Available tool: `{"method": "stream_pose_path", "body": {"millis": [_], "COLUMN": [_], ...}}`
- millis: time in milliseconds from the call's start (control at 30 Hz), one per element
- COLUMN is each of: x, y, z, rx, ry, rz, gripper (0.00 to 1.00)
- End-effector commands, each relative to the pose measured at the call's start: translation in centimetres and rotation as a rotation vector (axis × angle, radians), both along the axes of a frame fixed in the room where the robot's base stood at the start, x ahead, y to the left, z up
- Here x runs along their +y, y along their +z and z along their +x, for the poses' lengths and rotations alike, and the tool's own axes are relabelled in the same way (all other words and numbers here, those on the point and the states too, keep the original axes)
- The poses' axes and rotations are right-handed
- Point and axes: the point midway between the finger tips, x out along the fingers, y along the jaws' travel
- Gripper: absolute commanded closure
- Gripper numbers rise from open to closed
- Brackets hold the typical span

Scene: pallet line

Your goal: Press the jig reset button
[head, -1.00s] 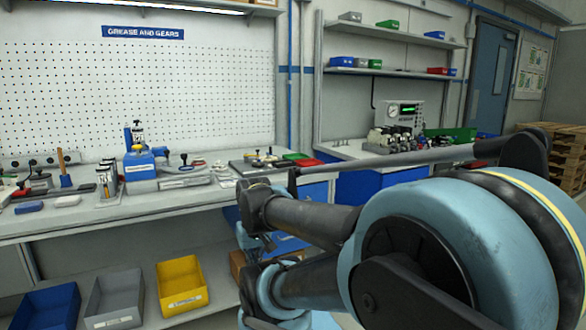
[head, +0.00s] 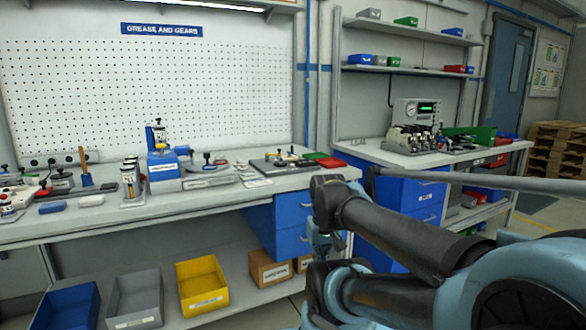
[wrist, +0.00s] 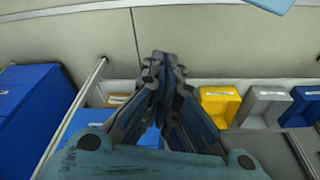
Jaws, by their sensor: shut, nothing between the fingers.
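The jig reset button cannot be made out for certain in either view. On the left bench, a flat grey plate with dark knobs (head: 284,160) lies near the right end. A blue fixture with an upright column (head: 162,160) stands left of it. My gripper (wrist: 160,58) is shut and empty in the wrist view, with bare floor beyond its tips. In the head view my arm reaches in from the right, in front of the bench's right end, and the gripper's fingertips are not clear.
The left bench (head: 110,218) has several tools on top and blue drawers (head: 292,222) at its right end. Yellow (head: 202,287), grey and blue bins stand below. A second bench at the back right carries a gauge unit (head: 415,112). Floor shows between the benches.

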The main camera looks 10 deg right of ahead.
Motion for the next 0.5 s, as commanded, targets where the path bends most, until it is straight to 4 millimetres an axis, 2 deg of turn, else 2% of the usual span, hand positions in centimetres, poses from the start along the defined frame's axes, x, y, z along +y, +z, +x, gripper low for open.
{"method": "stream_pose_path", "body": {"millis": [67, 167, 367, 500], "x": [0.0, -0.2, -0.2, -0.2], "y": [0.7, 2.7, 8.2, 11.8], "z": [0.7, 3.0, 10.1, 15.6], "rx": [-0.012, -0.036, -0.12, -0.181], "ry": [0.013, 0.045, 0.146, 0.219], "rz": [-0.003, -0.011, -0.041, -0.069], "gripper": [1.0, 1.0, 1.0, 1.0]}}
